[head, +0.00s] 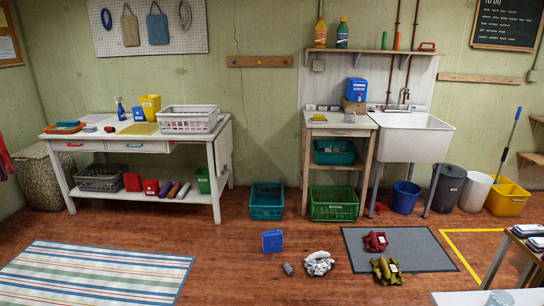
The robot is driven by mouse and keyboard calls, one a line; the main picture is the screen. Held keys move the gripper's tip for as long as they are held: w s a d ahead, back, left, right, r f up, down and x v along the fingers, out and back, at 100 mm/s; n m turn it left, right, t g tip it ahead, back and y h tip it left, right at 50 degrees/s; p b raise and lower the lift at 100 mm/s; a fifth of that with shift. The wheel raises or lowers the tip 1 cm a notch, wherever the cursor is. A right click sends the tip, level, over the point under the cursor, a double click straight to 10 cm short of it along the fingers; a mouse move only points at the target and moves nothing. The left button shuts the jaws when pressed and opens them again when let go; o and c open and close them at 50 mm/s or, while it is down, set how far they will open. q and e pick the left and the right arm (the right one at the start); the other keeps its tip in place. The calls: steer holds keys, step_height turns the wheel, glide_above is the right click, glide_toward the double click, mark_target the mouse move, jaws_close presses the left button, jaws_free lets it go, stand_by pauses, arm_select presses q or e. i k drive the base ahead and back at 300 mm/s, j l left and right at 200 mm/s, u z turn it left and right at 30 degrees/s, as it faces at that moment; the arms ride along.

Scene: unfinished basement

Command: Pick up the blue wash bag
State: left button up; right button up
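A small upright blue bag-like item (272,241) stands on the wooden floor near the middle of the head view, with a pale mark on its front. It looks like the blue wash bag, though at this size I cannot be sure. It stands apart from the things around it. Neither of my grippers shows in the head view, and nothing is seen touching the blue item.
A grey cylinder (288,268), white cloth (318,263) and olive bundle (386,271) lie nearby. A red bundle (375,242) is on the grey mat (420,250). Teal (266,201) and green (334,204) crates stand behind. A striped rug (95,272) lies left.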

mark_target(272, 240)
steer(key=i, duration=1.6)
